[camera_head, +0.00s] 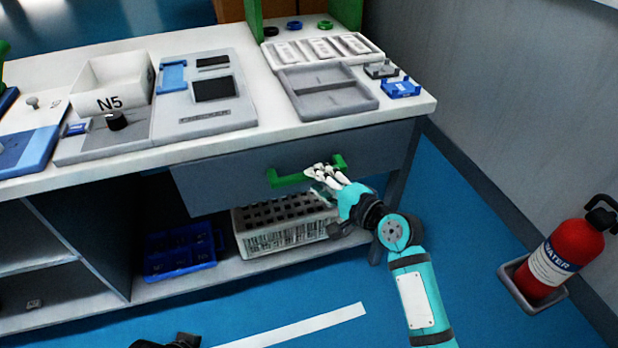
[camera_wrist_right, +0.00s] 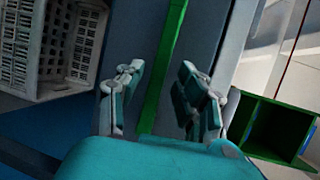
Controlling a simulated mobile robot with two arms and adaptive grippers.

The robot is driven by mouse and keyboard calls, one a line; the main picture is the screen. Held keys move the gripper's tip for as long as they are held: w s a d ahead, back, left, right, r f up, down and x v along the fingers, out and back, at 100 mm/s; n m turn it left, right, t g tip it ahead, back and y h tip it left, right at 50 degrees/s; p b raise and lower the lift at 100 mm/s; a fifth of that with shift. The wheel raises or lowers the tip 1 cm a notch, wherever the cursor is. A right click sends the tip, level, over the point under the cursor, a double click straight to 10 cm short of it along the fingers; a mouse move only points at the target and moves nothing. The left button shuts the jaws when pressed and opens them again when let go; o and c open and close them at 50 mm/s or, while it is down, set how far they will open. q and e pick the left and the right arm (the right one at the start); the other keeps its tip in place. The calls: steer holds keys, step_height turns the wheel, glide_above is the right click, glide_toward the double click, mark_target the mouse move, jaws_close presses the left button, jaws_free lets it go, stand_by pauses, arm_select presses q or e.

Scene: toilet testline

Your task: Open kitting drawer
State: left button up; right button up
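The kitting drawer (camera_head: 235,178) has a grey front under the right part of the white worktop and looks shut. Its green handle (camera_head: 288,179) is partly covered by my right gripper (camera_head: 322,172), which is at the handle's right part. In the right wrist view the green handle (camera_wrist_right: 165,70) runs between the two spread fingers of my right gripper (camera_wrist_right: 160,75). The fingers are apart, with visible gaps to the bar. I cannot tell how deep the bar sits between them. Only a dark piece, perhaps of my left arm, shows at the head view's bottom edge.
The worktop carries a grey tray (camera_head: 302,101), a white N5 bin (camera_head: 110,98) and blue fixtures (camera_head: 400,88). Below the drawer are a white crate (camera_head: 262,240) and a blue case (camera_head: 180,258). A red extinguisher (camera_head: 568,255) stands at right. The blue floor before the drawer is largely clear.

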steer(key=shift+b+x, duration=0.3)
steer(key=shift+x, duration=1.6)
jaws_close()
